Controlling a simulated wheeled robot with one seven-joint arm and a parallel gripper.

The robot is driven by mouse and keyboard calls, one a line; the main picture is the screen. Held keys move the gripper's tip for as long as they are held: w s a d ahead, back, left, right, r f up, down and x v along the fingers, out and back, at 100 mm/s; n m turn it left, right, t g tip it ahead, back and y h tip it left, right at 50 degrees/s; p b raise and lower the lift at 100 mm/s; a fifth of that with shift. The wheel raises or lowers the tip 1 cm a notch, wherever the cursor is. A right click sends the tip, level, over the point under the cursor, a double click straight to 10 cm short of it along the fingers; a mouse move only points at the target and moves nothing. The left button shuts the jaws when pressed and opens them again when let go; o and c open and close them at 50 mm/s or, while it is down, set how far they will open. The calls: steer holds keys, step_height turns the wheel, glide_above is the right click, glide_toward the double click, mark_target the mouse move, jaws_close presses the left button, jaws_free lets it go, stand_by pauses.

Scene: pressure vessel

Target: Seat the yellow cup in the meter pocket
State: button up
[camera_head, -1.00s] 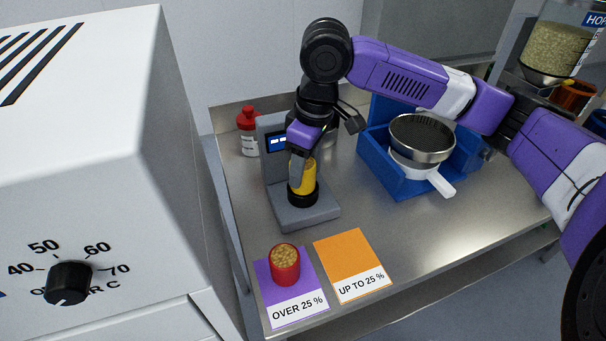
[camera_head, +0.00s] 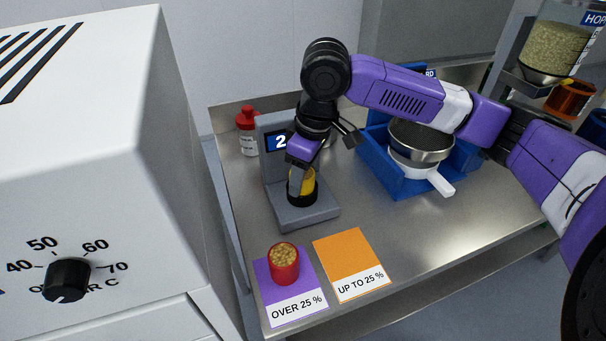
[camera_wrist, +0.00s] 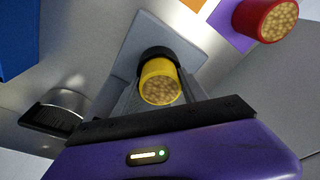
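The yellow cup (camera_wrist: 160,84), filled with tan grains, stands in the black ring pocket (camera_head: 302,199) of the grey meter (camera_head: 313,215). In the head view only part of the yellow cup (camera_head: 308,182) shows behind a finger. My gripper (camera_head: 301,178) points down at the cup from above. In the wrist view its grey fingers (camera_wrist: 161,92) lie along both sides of the cup and appear closed on it. The meter's blue display (camera_head: 279,142) shows a 2; the rest of the reading is hidden by my gripper.
A red cup (camera_head: 284,264) of grains stands on the purple "OVER 25 %" card (camera_head: 298,300). The orange "UP TO 25 %" card (camera_head: 350,258) is empty. A blue holder (camera_head: 398,182) with a sieve (camera_head: 421,140) stands right; a red-capped bottle (camera_head: 248,132) stands behind left.

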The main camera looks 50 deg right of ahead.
mark_target(310, 175)
steer(key=o, duration=0.4)
steer(key=shift+s+f, duration=0.1)
steer(key=shift+f, duration=0.6)
steer(key=shift+a+r, duration=0.1)
steer(key=shift+r, duration=0.35)
step_height(310, 175, up, 13)
steer(key=s, duration=0.1)
steer(key=shift+s+d+f+p, duration=0.15)
steer(key=shift+s+d+p, duration=0.1)
steer(key=shift+p, duration=0.15)
